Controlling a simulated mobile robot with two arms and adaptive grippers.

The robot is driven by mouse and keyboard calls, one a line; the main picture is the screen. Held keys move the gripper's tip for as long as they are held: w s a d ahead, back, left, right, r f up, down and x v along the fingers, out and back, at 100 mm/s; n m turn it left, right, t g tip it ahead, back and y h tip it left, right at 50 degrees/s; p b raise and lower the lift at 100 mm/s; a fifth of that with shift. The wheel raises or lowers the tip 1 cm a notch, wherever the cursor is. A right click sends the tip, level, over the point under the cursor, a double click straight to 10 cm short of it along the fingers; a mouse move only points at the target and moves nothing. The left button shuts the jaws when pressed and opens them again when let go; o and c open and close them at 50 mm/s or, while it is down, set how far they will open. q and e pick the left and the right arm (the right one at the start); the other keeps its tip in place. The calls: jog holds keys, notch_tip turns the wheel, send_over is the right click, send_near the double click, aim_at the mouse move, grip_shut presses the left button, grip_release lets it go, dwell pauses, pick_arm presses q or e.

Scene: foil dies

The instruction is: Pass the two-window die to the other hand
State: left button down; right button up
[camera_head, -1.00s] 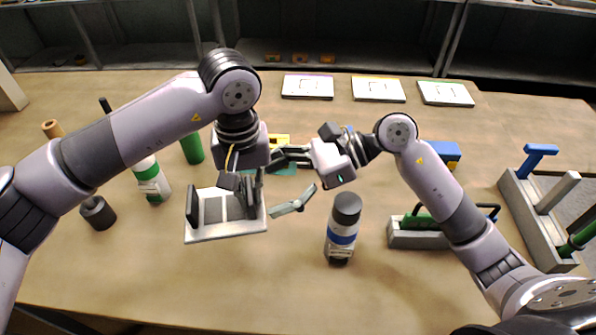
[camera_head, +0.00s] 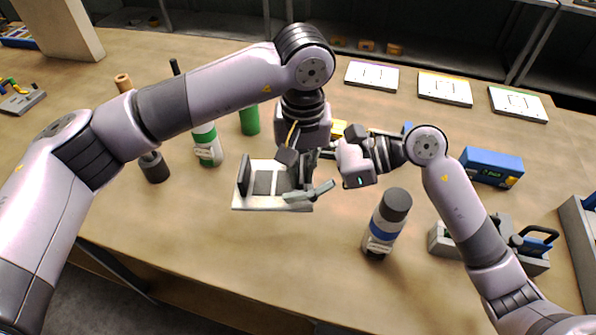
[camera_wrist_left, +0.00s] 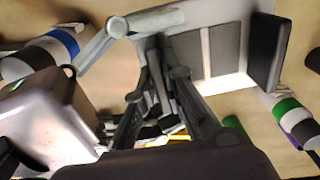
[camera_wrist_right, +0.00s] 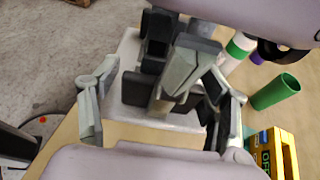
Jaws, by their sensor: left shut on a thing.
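The two-window die is a white plate with two rectangular windows and a dark upright block at one end (camera_head: 262,204). It is held above the table by my left gripper (camera_head: 296,176), whose dark fingers are shut on it at its right side. The left wrist view shows its windows and white rim (camera_wrist_left: 206,48). My right gripper (camera_head: 322,182) is at the die's right end. In the right wrist view its fingers (camera_wrist_right: 160,105) are spread either side of the left gripper's fingers and the die's end. Whether they touch the die cannot be told.
A dark-capped bottle with a blue band (camera_head: 386,222) stands below my right gripper. Green-and-white bottle (camera_head: 207,145), green cylinder (camera_head: 249,120) and dark cylinder (camera_head: 154,167) stand left. Blue box (camera_head: 491,168) is right. Three white plates (camera_head: 444,89) lie behind. The front table is clear.

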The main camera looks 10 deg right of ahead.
jog(key=shift+s, duration=0.1)
jog(key=c, duration=1.2)
pick_arm(q)
jog(key=c, duration=1.6)
grip_release()
pick_arm(e)
jog(key=shift+r, duration=0.1)
